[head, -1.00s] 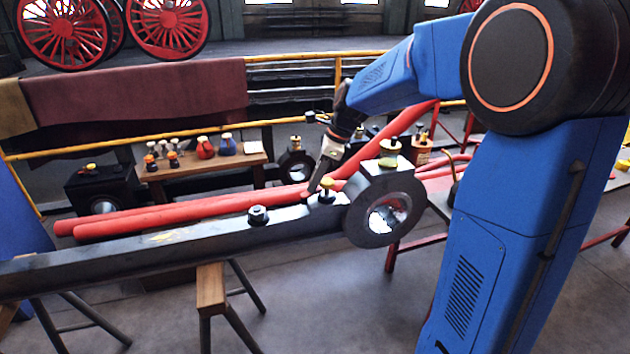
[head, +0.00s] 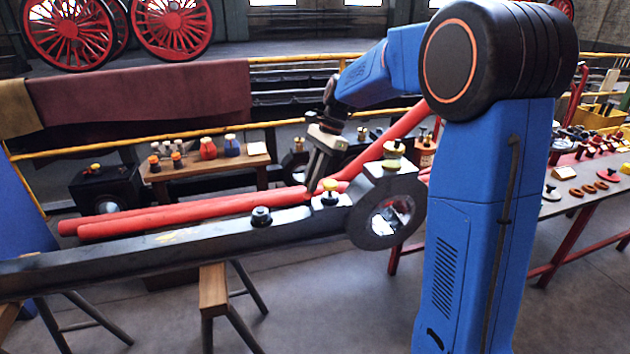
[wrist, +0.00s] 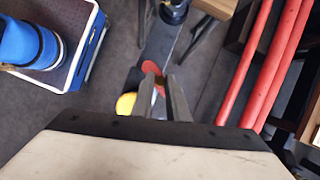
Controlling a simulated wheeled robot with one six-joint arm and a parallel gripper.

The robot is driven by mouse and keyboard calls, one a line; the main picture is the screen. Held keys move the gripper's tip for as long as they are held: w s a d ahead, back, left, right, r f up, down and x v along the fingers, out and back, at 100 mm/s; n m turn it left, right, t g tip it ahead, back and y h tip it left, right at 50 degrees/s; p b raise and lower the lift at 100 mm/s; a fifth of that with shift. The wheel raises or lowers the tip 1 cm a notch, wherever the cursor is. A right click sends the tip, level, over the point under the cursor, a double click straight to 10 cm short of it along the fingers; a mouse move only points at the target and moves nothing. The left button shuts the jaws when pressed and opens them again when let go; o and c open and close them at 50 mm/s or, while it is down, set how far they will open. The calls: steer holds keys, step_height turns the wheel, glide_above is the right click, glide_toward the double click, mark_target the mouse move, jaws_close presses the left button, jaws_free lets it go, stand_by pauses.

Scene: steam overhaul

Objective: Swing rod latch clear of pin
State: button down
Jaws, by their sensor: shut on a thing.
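The dark steel rod (head: 170,248) lies across trestles, its round eye end (head: 409,217) at the right. My gripper (head: 312,190) reaches down to the rod just left of the yellow-topped pin (head: 329,186). In the wrist view my gripper (wrist: 160,80) has its fingers closed around a red tab (wrist: 150,67), which looks like the latch. The yellow knob (wrist: 126,103) shows just left of the fingers there. The latch's far end and its contact with the pin are hidden by the fingers.
A black nut (head: 261,216) stands on the rod left of my gripper. Red pipes (head: 150,222) run behind the rod. A brass-capped fitting (head: 393,154) tops the eye end. A wooden bench with bottles (head: 200,172) stands behind. A parts table (head: 590,195) is at right.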

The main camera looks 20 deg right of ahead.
steer(key=shift+w+a+n+g+h, duration=0.15)
steer(key=shift+a+n+g, duration=0.1)
steer(key=shift+n, duration=0.45)
steer(key=shift+w+a+n+g+h, duration=0.1)
steer(key=shift+n+g, duration=0.1)
steer(key=shift+n, duration=0.5)
steer(key=shift+w+a+n+g+h, duration=0.15)
steer(key=shift+a+n+g, duration=0.1)
steer(key=shift+n, duration=0.45)
steer(key=c, duration=1.7)
jaws_free()
steer(key=shift+r, duration=0.1)
steer(key=v, duration=1.7)
steer(key=shift+d+r, duration=0.1)
steer(key=shift+r, duration=0.05)
steer(key=shift+s, duration=0.1)
